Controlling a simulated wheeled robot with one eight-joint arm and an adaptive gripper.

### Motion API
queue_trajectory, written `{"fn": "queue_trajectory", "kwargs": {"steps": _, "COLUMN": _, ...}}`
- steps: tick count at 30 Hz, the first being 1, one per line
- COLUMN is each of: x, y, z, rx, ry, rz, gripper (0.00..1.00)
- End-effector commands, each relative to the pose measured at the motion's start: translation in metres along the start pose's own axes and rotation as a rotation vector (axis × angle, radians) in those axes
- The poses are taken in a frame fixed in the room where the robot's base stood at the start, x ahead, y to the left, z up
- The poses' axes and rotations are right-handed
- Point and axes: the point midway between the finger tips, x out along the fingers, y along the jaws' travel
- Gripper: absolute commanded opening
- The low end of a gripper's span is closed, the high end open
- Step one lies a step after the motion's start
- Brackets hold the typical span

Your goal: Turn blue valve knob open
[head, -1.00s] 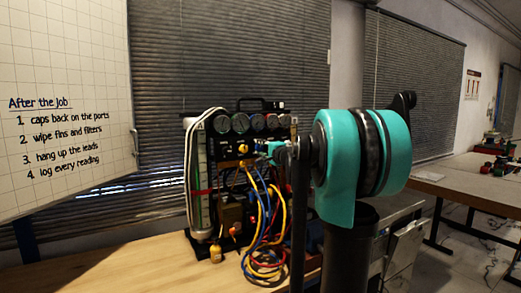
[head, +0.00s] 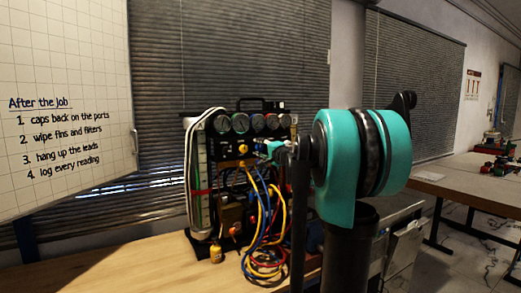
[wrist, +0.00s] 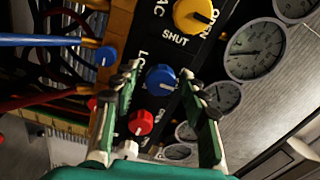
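I cannot tell how deep the fingertips are relative to the knob. In the head view my gripper (head: 268,149) is at the right part of the gauge rig (head: 238,150), and I cannot make out the blue knob there. A yellow knob (wrist: 193,14) with "SHUT" printed beside it is above the blue knob in the wrist view.
A red knob (wrist: 140,122) and a white knob (wrist: 130,148) sit below the blue one, close to my left finger. Several gauges (wrist: 254,50) are on the right. Blue, red and yellow hoses (head: 265,225) hang in front of the rig on the wooden bench (head: 120,262).

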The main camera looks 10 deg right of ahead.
Motion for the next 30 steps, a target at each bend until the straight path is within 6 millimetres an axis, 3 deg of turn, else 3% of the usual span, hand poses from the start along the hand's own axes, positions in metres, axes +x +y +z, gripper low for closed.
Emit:
{"fn": "queue_trajectory", "kwargs": {"steps": 13, "x": -0.009, "y": -0.001, "z": -0.001, "rx": 0.002, "ry": 0.002, "rz": 0.0, "gripper": 0.5}}
{"fn": "queue_trajectory", "kwargs": {"steps": 30, "x": -0.108, "y": 0.0, "z": -0.001, "rx": 0.001, "ry": 0.003, "rz": 0.0, "gripper": 0.5}}
